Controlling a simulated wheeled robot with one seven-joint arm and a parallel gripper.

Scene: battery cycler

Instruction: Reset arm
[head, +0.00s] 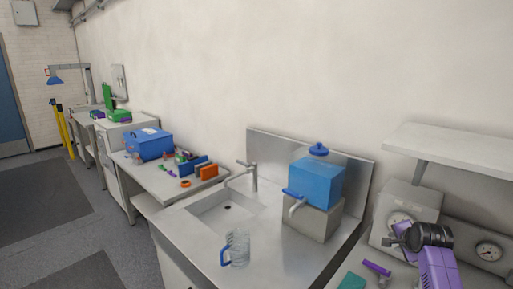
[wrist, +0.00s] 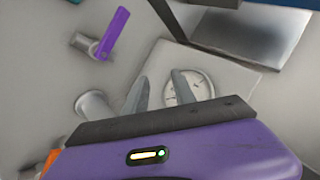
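My gripper (head: 396,238) is at the lower right of the head view, on my purple arm, in front of the grey gauge units. In the wrist view, the two grey fingers of my gripper (wrist: 160,80) stand apart with nothing between them. They point toward a round gauge dial (wrist: 196,88) on a grey housing; I cannot tell how far away it is.
A purple-handled part (head: 377,268) lies on the counter below my gripper and shows in the wrist view (wrist: 114,33). A blue dispenser (head: 317,182) stands by the sink (head: 226,212), with a clear jug (head: 237,250) in front. A shelf (head: 450,150) overhangs the gauges.

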